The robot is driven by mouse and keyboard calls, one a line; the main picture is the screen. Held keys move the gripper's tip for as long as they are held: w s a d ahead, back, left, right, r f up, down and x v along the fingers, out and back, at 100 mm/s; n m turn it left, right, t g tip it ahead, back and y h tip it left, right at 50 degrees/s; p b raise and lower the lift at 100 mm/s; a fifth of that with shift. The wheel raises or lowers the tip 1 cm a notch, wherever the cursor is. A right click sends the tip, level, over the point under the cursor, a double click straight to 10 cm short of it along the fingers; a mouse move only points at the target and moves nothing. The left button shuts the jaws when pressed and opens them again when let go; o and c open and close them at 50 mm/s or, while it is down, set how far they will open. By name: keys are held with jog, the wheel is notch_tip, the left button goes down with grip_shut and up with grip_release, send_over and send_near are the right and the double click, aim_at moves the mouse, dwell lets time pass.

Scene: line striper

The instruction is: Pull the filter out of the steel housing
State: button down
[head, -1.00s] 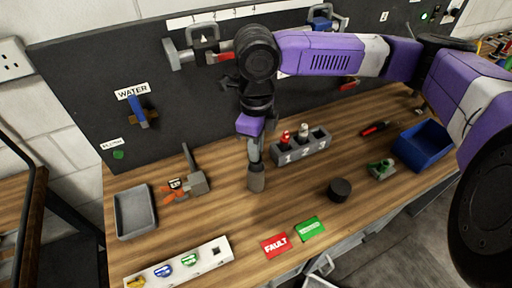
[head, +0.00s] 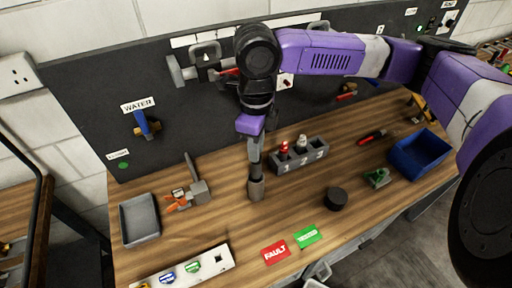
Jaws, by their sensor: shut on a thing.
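The steel housing (head: 256,189) is a short grey-brown cylinder standing upright on the wooden bench, near the middle of the head view. My gripper (head: 256,168) points down right above it. Its slim grey fingers are shut on the filter, which is too small and too covered by the fingers to make out. I cannot tell how much of the filter is still inside the housing.
A grey block with numbered slots (head: 299,157) stands close right of my gripper. A black puck (head: 336,198) and a blue bin (head: 420,152) are further right. A grey valve with orange parts (head: 197,190) and a grey tray (head: 139,219) stand left.

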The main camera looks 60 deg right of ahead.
jog(key=shift+r+p, duration=0.95)
jog(key=shift+r, duration=0.8)
